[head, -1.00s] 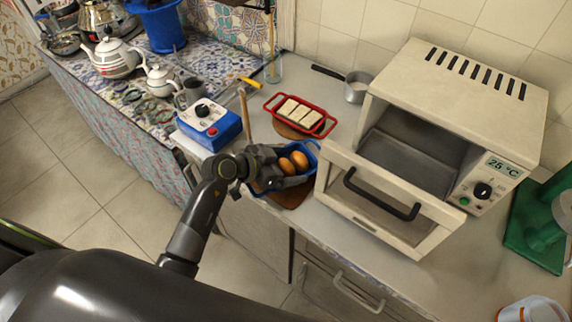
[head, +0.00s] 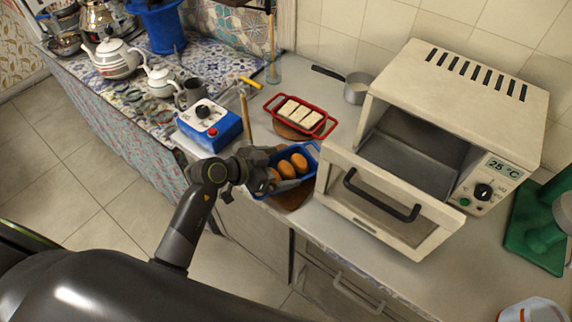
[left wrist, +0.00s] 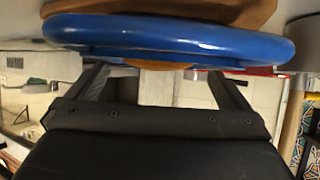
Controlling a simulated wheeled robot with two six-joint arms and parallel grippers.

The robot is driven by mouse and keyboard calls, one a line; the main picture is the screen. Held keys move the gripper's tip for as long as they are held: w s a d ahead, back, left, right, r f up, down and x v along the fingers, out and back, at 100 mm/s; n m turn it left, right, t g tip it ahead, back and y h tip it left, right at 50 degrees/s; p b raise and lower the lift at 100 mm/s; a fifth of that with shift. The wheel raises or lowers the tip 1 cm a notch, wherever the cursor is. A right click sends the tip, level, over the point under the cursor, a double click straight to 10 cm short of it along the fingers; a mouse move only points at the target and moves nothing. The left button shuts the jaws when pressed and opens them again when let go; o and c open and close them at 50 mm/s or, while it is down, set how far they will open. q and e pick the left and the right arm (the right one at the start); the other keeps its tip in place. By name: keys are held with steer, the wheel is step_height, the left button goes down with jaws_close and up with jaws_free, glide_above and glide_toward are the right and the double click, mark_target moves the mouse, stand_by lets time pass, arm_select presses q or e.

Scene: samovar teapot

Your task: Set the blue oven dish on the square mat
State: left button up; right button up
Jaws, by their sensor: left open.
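The blue oven dish (head: 312,158) holds three brown, rounded items and stands near the counter's front edge, left of the oven. It lies over a brown mat (head: 293,201), most of which the dish hides; its full outline cannot be made out. My left gripper (head: 262,170) is open at the dish's left end and overlaps that end in the head view. In the left wrist view the dish's blue rim or handle (left wrist: 170,36) crosses close in front of the spread fingers (left wrist: 160,75); whether they touch it cannot be told. My right gripper is not seen.
The oven (head: 450,90) stands right of the dish with its door (head: 385,205) open toward the front. A red dish (head: 325,127) with white blocks sits behind on a brown board. A blue control box (head: 210,125) stands to the left.

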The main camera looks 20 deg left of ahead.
arm_select(q)
steer(key=v, duration=0.9)
steer(key=shift+f, duration=0.1)
steer(key=shift+s+a+r, duration=0.2)
steer(key=shift+s, duration=0.05)
